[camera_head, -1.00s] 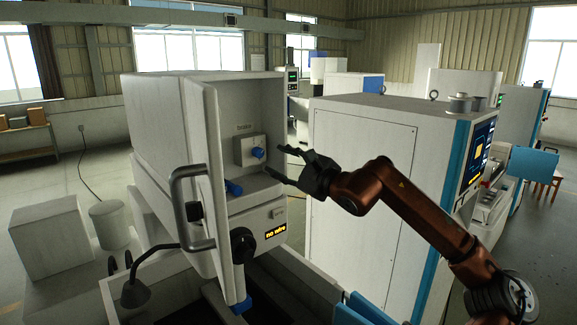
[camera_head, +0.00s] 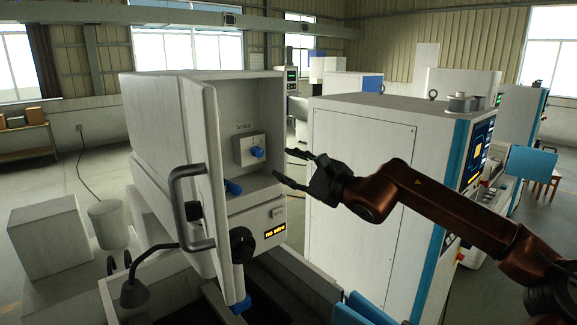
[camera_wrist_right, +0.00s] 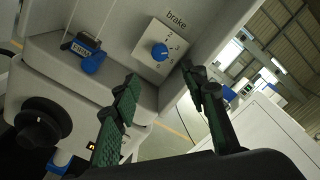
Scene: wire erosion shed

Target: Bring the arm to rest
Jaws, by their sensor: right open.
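My right gripper (camera_head: 292,168) is open and empty in the head view. It hangs in the air just right of the open machine cabinet (camera_head: 165,120), with its fingers pointing left towards the brake knob (camera_head: 257,152). In the right wrist view, its two green-padded fingers (camera_wrist_right: 158,98) stand apart with nothing between them. The blue brake knob (camera_wrist_right: 160,52) sits on its white dial plate beyond the fingertips, and I see no contact. My right arm reaches in from the right edge of the head view. My left gripper is not in view.
The cabinet's open door with its grey handle (camera_head: 183,208) stands left of the gripper. A blue lever (camera_head: 232,187) is inside, and a black knob (camera_head: 242,245) is below. A "no wire" display (camera_head: 275,230) is lit. A tall white cabinet (camera_head: 360,160) stands close behind my right arm.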

